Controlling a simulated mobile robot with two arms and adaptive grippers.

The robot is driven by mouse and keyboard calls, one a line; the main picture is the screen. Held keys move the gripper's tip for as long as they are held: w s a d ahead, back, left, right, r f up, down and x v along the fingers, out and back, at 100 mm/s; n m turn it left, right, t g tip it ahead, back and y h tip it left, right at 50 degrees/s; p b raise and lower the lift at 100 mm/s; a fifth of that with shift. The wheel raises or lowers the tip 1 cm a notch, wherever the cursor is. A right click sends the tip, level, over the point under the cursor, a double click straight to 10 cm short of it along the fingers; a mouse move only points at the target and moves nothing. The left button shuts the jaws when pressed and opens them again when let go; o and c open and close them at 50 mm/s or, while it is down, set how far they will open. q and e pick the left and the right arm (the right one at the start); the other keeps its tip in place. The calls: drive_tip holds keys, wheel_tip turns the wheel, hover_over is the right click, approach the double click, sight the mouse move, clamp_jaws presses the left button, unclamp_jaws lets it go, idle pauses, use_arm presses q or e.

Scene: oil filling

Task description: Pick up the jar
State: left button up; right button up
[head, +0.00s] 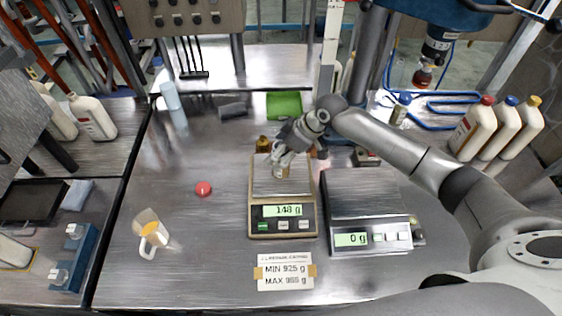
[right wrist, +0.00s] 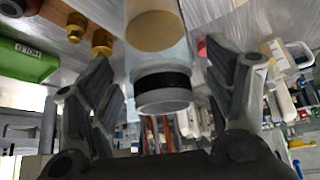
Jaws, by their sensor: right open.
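The jar is a small clear jar with yellowish content, a dark band and a pale end; it fills the middle of the right wrist view (right wrist: 160,55). In the head view it is mostly hidden under my right gripper (head: 284,160) and stands on the pan of the left scale (head: 254,212), which reads 148 g. In the right wrist view the fingers of my right gripper (right wrist: 160,75) are spread on both sides of the jar, with gaps showing. My left gripper is not in view.
A second scale (head: 368,238) reading 0 g stands to the right. A label card (head: 286,272) lies in front. A measuring cup (head: 151,236) and a red cap (head: 203,188) lie left. Bottles (head: 472,130) stand at the right.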

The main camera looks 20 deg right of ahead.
drive_tip(key=shift+p+x, duration=0.3)
drive_tip(key=shift+x, duration=1.15)
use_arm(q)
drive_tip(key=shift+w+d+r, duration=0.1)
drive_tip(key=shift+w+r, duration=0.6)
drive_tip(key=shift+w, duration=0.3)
use_arm(e)
drive_tip(key=shift+a, duration=0.1)
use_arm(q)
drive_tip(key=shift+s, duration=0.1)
use_arm(e)
drive_tip(key=c, duration=0.4)
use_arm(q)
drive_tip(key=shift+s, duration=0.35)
use_arm(e)
drive_tip(key=c, duration=0.8)
